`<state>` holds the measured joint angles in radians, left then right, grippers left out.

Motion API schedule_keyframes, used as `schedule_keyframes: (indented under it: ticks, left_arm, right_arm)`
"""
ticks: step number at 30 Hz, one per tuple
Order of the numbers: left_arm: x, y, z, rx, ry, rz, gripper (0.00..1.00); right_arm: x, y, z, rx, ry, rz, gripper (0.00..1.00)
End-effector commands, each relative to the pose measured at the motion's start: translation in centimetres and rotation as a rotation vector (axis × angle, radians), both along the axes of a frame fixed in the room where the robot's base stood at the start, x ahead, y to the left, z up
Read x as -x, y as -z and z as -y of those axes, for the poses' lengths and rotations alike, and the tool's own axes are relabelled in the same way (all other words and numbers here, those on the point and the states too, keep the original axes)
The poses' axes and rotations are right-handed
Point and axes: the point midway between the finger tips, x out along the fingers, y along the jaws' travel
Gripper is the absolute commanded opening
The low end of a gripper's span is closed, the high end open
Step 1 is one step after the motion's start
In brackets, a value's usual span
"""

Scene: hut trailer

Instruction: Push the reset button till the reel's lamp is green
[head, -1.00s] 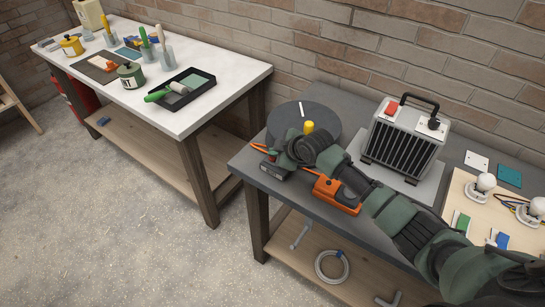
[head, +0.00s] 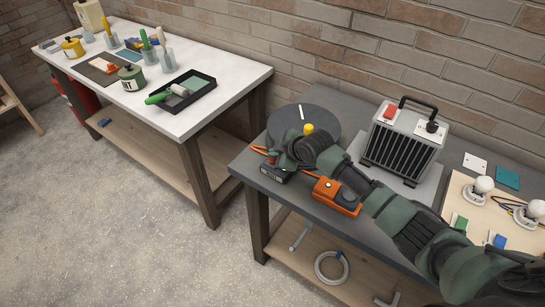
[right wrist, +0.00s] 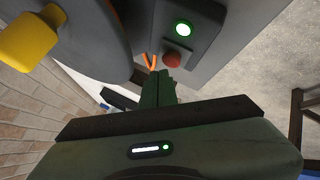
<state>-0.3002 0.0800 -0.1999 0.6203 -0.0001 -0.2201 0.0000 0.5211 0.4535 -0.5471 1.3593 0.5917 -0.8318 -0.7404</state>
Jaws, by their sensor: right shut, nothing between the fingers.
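The cable reel is a dark grey disc (head: 290,119) with a yellow knob (head: 308,129), on the right-hand bench. In the right wrist view its yellow knob (right wrist: 28,38) is at upper left. A red button (right wrist: 172,60) sits beside a dark box with a lit green lamp (right wrist: 183,29). My right gripper (right wrist: 162,77) is shut and empty, its fingertips just beside the red button; I cannot tell if they touch it. In the head view my right arm reaches over the bench to the small dark box (head: 275,173) before the reel. My left gripper is not in view.
An orange box (head: 337,197) with a green light lies at the bench's front edge, beneath my forearm. A heater (head: 400,145) stands behind my arm. A board with lamp holders (head: 464,186) is at right. A white-topped table (head: 225,85) stands at left.

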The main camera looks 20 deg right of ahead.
Motion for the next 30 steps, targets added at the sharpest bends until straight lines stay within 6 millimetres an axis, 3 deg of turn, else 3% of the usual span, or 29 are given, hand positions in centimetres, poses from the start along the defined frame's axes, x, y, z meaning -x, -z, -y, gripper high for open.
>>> schedule_keyframes:
  ticks: [13, 25, 30]
  left_arm:
    - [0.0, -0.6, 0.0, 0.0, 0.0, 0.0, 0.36]
    - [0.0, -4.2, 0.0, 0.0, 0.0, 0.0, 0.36]
    - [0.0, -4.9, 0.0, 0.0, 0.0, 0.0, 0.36]
  right_arm:
    - [0.0, -0.7, 0.0, 0.0, 0.0, 0.001, 0.0]
    - [0.0, -4.7, 0.0, 0.0, 0.0, 0.002, 0.0]
    - [0.0, -5.4, 0.0, 0.0, 0.0, 0.001, 0.0]
